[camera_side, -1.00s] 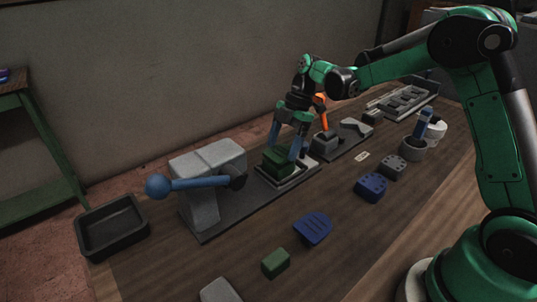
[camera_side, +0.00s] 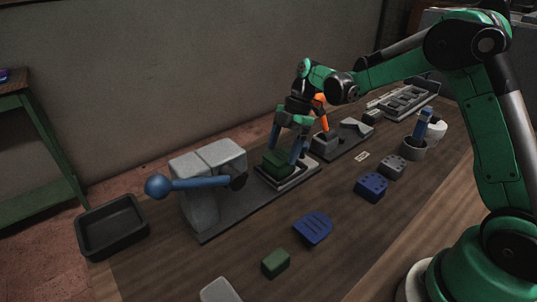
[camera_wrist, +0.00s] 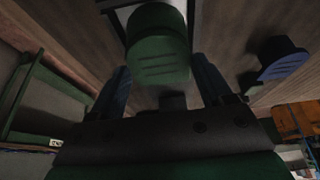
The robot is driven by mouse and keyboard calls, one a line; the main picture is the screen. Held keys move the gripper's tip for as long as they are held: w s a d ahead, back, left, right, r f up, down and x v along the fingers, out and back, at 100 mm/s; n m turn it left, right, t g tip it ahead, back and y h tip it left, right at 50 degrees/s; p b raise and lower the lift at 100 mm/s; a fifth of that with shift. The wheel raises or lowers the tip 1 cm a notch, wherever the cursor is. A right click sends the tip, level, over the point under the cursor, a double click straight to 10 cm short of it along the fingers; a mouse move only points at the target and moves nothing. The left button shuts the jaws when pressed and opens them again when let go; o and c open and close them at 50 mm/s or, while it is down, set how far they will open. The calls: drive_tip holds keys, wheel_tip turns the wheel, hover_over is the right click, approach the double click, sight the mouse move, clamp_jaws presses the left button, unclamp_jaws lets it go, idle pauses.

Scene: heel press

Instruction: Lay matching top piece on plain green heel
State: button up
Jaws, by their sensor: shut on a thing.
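My gripper (camera_side: 287,145) is shut on a green grooved top piece (camera_wrist: 158,62), its fingers on either side of it in the wrist view. In the side view the green piece (camera_side: 278,161) is low over the light plate (camera_side: 294,179) of the press base. A green heel beneath it cannot be clearly told apart from it, nor can I tell whether they touch. A separate small plain green block (camera_side: 276,263) lies on the table near the front.
The press (camera_side: 208,175) with its blue ball-ended lever (camera_side: 190,184) stands left of the gripper. A black tray (camera_side: 113,228) is at far left. A blue grooved piece (camera_side: 313,228), a blue dotted block (camera_side: 371,187) and a grey dotted block (camera_side: 392,167) lie in front.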

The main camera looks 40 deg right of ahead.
drive_tip(key=shift+f, duration=0.15)
drive_tip(key=o, duration=1.2)
drive_tip(key=shift+v, duration=2.8)
drive_tip(key=shift+s+a+r+m, duration=0.25)
drive_tip(key=shift+r+m, duration=0.05)
drive_tip(key=shift+m, duration=0.1)
drive_tip(key=s+a+m+t+h, duration=0.1)
drive_tip(key=s+m+t, duration=0.1)
drive_tip(key=s+m, duration=0.2)
drive_tip(key=s+a+r+m+t+h, duration=0.1)
drive_tip(key=s+a+m+t+h, duration=0.1)
drive_tip(key=s+m, duration=0.2)
drive_tip(key=s+a+r+m+t+h, duration=0.1)
drive_tip(key=s+m+t, duration=0.2)
drive_tip(key=m, duration=0.6)
drive_tip(key=shift+s+a+r, duration=0.15)
drive_tip(key=shift+s, duration=0.3)
drive_tip(key=shift+s+a+r, duration=0.1)
drive_tip(key=shift+s+a, duration=0.1)
drive_tip(key=shift+s, duration=0.25)
